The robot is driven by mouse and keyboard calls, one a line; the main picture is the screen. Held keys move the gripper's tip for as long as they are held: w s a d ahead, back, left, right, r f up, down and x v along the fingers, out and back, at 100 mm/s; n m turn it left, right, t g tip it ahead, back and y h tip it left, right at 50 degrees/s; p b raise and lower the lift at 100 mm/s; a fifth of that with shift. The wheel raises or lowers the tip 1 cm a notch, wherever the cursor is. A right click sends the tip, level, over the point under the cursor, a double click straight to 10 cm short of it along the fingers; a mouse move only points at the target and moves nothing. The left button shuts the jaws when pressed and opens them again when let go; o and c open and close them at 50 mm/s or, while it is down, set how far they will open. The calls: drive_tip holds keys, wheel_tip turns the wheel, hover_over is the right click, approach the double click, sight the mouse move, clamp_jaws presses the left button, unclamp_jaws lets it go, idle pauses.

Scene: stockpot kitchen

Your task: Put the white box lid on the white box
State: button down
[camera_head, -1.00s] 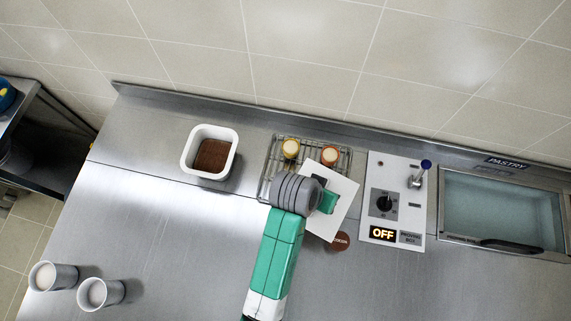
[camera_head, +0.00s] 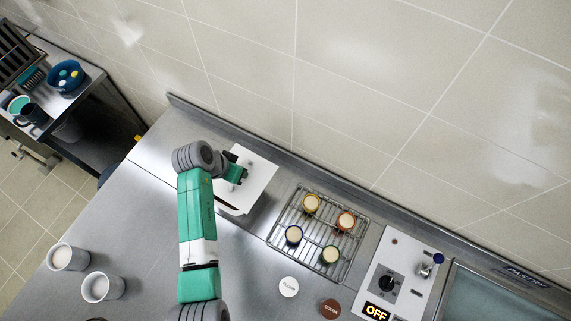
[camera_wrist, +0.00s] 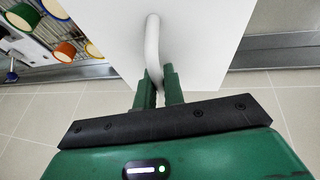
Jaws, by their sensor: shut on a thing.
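The white box lid (camera_head: 262,176) is a flat white panel with a curved handle. My gripper (camera_head: 240,172) is shut on that handle, and the wrist view shows the fingers (camera_wrist: 160,90) around the handle (camera_wrist: 152,45). The lid is over the white box (camera_head: 232,211) at the back left of the counter. Most of the box is hidden by the lid and my arm; a strip of its brown contents shows at the lid's lower left edge. I cannot tell whether the lid touches the rim.
A wire rack (camera_head: 276,237) with several small jars stands right of the box. Flour and cocoa labels lie in front of it. A switch panel (camera_head: 388,283) reading OFF is farther right. Two white cups (camera_head: 68,257) stand front left. The tiled wall is close behind.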

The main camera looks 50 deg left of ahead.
sight(220, 183)
drive_tip(key=s+a, duration=0.2)
drive_tip(key=shift+s+a, duration=0.15)
drive_tip(key=shift+a, duration=0.2)
wheel_tip(220, 183, down, 6)
drive_tip(key=b, duration=0.5)
drive_tip(key=shift+f, duration=0.2)
drive_tip(key=shift+d+f, duration=0.1)
drive_tip(key=shift+f, duration=0.25)
idle(0.9)
drive_tip(key=shift+f+b, duration=0.25)
drive_tip(key=shift+b, duration=0.1)
drive_tip(key=c, duration=1.4)
unclamp_jaws()
drive_tip(key=v, duration=0.8)
